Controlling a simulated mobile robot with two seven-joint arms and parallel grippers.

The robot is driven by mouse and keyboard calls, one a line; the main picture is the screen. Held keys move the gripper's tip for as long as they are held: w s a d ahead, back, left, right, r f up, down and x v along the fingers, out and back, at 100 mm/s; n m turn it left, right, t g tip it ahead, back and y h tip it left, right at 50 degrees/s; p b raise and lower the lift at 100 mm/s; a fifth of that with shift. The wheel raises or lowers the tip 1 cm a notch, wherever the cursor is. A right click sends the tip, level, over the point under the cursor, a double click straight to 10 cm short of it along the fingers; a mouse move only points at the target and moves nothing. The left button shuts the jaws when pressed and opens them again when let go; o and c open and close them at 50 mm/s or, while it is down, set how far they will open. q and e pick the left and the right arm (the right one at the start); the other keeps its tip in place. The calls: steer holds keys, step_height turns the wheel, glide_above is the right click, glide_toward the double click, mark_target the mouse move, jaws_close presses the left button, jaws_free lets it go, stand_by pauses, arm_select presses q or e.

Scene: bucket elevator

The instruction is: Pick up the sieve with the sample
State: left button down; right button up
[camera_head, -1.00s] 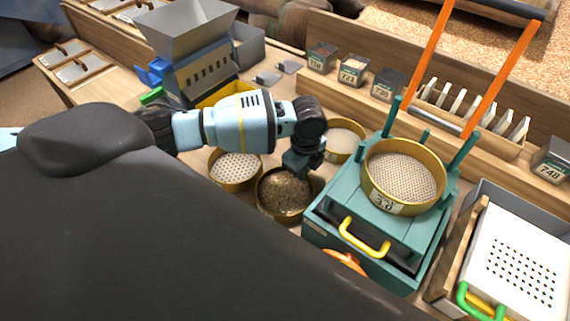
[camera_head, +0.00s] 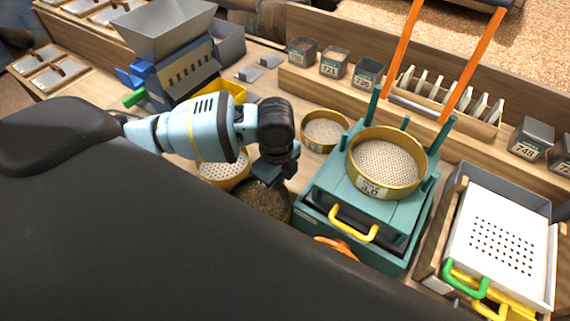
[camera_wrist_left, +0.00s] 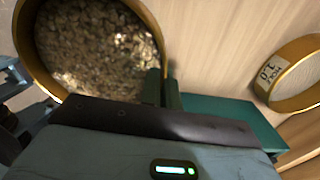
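The sieve with the sample (camera_head: 264,204) has a brass rim and holds coarse brown grains. It stands on the bench left of the teal shaker, partly hidden by my left gripper and dark arm. In the left wrist view the sample sieve (camera_wrist_left: 95,48) fills the upper left. My left gripper (camera_head: 274,178) points down at its rim. In the wrist view its two fingers (camera_wrist_left: 162,88) are close together, one inside and one outside the rim, and look shut on it. Any gap under the sieve is hidden. My right gripper is not in view.
A teal shaker (camera_head: 327,192) carries a brass sieve (camera_head: 386,162) to the right. A white perforated sieve (camera_head: 222,172) and a fine sieve (camera_head: 325,130) stand close by. A blue hopper machine (camera_head: 180,72) is behind left. A white perforated tray (camera_head: 500,235) lies right.

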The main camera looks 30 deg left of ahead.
arm_select(q)
steer(key=s, duration=0.5)
steer(key=s+d, duration=0.1)
steer(key=s, duration=0.1)
steer(key=shift+s+r, duration=0.2)
steer(key=shift+r, duration=0.2)
